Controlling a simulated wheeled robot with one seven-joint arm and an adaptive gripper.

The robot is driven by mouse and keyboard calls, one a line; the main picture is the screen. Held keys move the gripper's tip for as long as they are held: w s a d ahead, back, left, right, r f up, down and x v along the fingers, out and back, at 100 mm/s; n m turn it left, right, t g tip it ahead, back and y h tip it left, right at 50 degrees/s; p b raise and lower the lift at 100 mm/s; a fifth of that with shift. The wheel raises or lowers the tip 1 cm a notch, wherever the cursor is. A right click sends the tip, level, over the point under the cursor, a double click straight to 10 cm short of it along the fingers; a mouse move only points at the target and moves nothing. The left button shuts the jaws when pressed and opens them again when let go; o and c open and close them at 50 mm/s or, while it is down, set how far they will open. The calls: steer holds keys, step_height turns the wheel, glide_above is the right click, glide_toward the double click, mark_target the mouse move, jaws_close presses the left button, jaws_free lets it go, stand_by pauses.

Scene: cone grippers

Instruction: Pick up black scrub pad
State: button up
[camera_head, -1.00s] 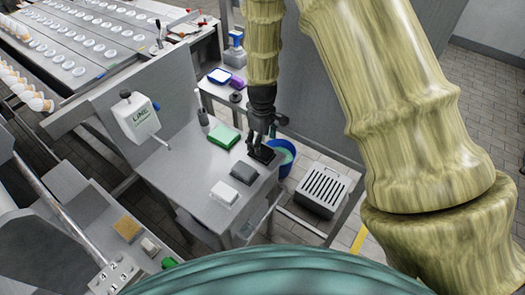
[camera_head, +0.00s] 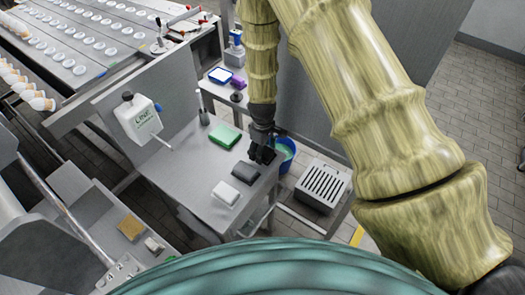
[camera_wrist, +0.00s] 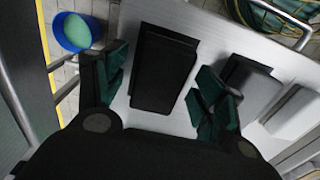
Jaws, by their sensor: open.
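The black scrub pad (camera_wrist: 163,68) lies flat on the grey metal table (camera_wrist: 205,22), near its right end in the head view. It is a dark rectangle between the two fingers of my gripper (camera_wrist: 160,82) in the wrist view, with gaps showing on both sides. The fingers are spread and empty. In the head view my gripper (camera_head: 262,146) points down right over the pad, and its fingers largely hide the pad. I cannot tell the exact height of the fingertips above the table.
A dark grey block (camera_head: 245,172) sits close to the left of my gripper in the head view, with a white block (camera_head: 225,193) nearer. A green pad (camera_head: 225,137) and white dispenser (camera_head: 138,117) stand farther left. A blue bucket (camera_head: 285,155) is beyond the right edge.

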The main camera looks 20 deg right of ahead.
steer(key=shift+w+f, duration=0.1)
steer(key=c, duration=0.9)
steer(key=shift+o, duration=0.2)
steer(key=shift+r, duration=0.2)
steer(key=shift+r+b, duration=1.75)
steer(key=shift+r, duration=3.1)
